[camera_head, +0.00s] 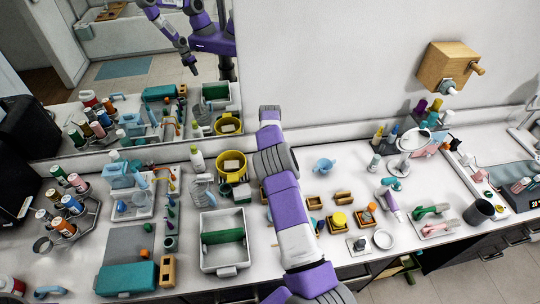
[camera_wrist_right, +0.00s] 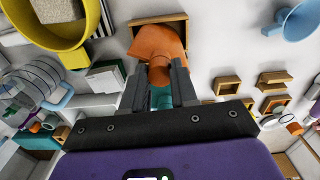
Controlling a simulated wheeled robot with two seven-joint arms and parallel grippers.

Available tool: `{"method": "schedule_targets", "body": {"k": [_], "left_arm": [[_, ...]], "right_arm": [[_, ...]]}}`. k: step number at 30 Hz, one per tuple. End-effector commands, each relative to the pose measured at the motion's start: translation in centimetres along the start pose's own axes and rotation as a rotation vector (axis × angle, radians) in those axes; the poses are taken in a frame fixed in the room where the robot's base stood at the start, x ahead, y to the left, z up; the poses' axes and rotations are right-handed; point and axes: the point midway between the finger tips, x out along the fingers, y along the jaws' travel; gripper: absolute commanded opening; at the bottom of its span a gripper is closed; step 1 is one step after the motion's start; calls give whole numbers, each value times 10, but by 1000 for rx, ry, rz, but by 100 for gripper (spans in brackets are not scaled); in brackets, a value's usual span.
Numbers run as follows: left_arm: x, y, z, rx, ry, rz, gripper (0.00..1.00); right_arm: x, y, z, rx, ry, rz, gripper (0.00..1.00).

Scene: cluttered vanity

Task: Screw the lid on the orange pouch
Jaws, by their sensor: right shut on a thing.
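The orange pouch (camera_wrist_right: 158,40) stands in a wooden holder (camera_wrist_right: 181,20) at the top middle of the right wrist view. Between the fingertips of my right gripper (camera_wrist_right: 160,72) is a darker orange round piece, which looks like the lid (camera_wrist_right: 159,75), at the near end of the pouch. The gripper is shut on it. I cannot tell how far the lid is on the spout. In the head view my right arm hides the pouch and the lid. My left gripper is not directly in view.
A yellow bowl (camera_head: 232,154) and white bin (camera_head: 203,245) stand left of my arm. A blue cup (camera_head: 323,165) and wooden boxes (camera_head: 315,202) are right of it. A mirror (camera_head: 120,60) backs the crowded left side.

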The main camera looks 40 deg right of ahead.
Motion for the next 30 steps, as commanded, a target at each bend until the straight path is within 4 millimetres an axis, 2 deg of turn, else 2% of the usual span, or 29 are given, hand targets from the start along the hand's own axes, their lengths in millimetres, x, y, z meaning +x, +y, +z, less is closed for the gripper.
{"method": "schedule_targets", "body": {"k": [5,9,15,26,27,30], "left_arm": [[-1,0,0,0,0,0,0],[-15,6,1,0,0,0,0],[-21,8,1,0,0,0,0],[-23,8,1,0,0,0,0],[-23,8,1,0,0,0,0],[-23,8,1,0,0,0,0]], "right_arm": [[0,0,0,87,0,-1,0],[-2,0,0,151,3,-6,0],[0,-1,-1,218,6,-5,0],[0,0,0,242,0,1,0],[0,0,0,242,0,1,31],[0,0,0,241,0,1,46]]}}
